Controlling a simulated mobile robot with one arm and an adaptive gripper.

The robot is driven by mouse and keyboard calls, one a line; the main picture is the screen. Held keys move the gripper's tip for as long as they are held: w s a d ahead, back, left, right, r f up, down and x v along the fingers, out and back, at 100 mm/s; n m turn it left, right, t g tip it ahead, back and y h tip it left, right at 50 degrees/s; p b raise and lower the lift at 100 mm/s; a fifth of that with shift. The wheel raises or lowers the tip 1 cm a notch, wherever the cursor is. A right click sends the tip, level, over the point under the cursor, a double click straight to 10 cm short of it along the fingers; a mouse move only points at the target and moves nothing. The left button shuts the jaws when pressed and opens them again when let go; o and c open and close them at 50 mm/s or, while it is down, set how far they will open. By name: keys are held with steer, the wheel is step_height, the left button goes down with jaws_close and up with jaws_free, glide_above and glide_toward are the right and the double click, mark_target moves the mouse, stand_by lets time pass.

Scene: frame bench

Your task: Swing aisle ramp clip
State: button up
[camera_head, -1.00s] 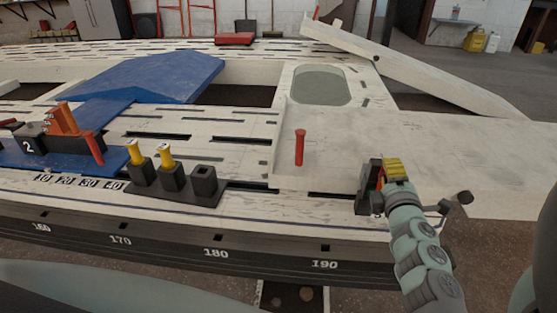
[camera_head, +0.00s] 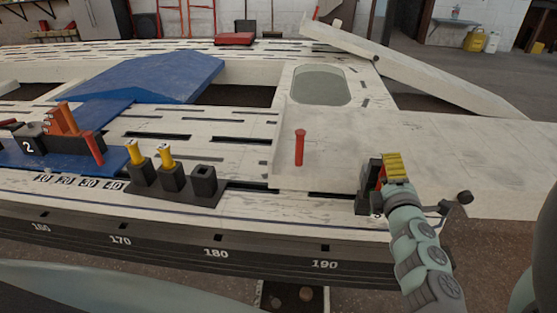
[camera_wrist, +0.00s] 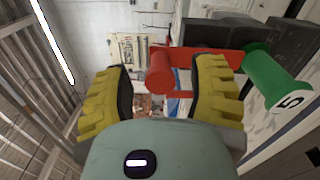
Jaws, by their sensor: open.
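My gripper (camera_head: 392,168) is at the right end of the bench's front edge, beside a black block (camera_head: 364,190) with a red part (camera_head: 380,178) on it. In the wrist view my gripper's yellow fingers (camera_wrist: 163,95) are spread wide. A red bar with a round-ended peg (camera_wrist: 160,75) shows between and beyond them; I cannot tell whether they touch. The bar runs right toward a green cylinder (camera_wrist: 268,78) marked 5 and a dark block (camera_wrist: 225,32). I cannot tell for sure which part is the ramp clip.
A red peg (camera_head: 299,148) stands upright on the white bench (camera_head: 330,160). Two yellow-topped posts (camera_head: 168,170) and an empty black socket (camera_head: 203,181) stand left. A long white beam (camera_head: 425,72) slopes down at the back right. Clear bench surface lies behind my gripper.

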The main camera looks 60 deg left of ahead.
steer(key=v, duration=0.7)
steer(key=shift+d, duration=0.2)
steer(key=shift+s, duration=0.1)
